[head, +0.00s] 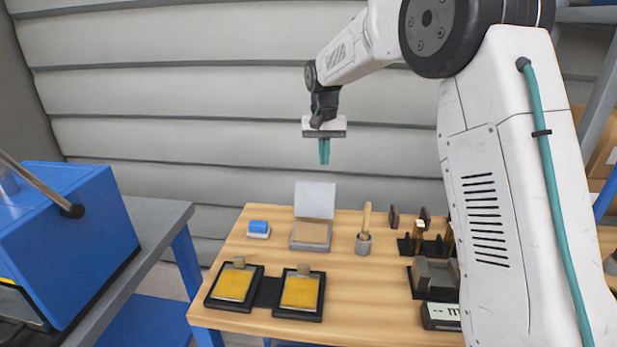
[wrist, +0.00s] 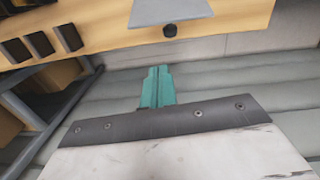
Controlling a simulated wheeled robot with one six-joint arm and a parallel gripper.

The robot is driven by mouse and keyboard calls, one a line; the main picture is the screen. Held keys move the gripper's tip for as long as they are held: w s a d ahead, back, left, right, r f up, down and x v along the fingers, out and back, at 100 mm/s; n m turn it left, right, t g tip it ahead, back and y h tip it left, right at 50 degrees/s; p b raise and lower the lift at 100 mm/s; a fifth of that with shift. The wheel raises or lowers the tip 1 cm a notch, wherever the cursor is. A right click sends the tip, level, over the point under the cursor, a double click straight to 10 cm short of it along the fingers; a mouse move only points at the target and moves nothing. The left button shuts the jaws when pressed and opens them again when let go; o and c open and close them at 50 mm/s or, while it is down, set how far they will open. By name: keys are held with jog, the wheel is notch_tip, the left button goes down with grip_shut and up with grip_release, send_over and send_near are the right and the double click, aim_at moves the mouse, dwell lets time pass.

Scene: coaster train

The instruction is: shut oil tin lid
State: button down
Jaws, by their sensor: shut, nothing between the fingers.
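The oil tin (head: 309,236) is a low grey box with a tan inside, standing at the back of the wooden table. Its pale grey lid (head: 315,200) stands up open at the back edge. In the wrist view a pale grey panel that looks like the lid (wrist: 170,10) shows at the top edge, with a small dark round part below it. My gripper (head: 324,152) hangs above and behind the tin, apart from it. Its teal fingers (wrist: 157,88) are together and empty.
A blue block (head: 259,227) sits left of the tin, and a wooden-handled tool in a grey cup (head: 364,240) stands right. Two yellow pads in black trays (head: 301,292) lie in front. Dark stands (head: 425,245) are farther right. A ribbed wall is behind.

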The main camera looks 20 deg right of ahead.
aim_at(315, 199)
notch_tip(315, 199, down, 6)
jog(key=s+a+m, duration=0.1)
jog(key=a, duration=0.1)
jog(key=shift+t, duration=0.4)
dwell(0.4)
jog(key=shift+f, duration=0.1)
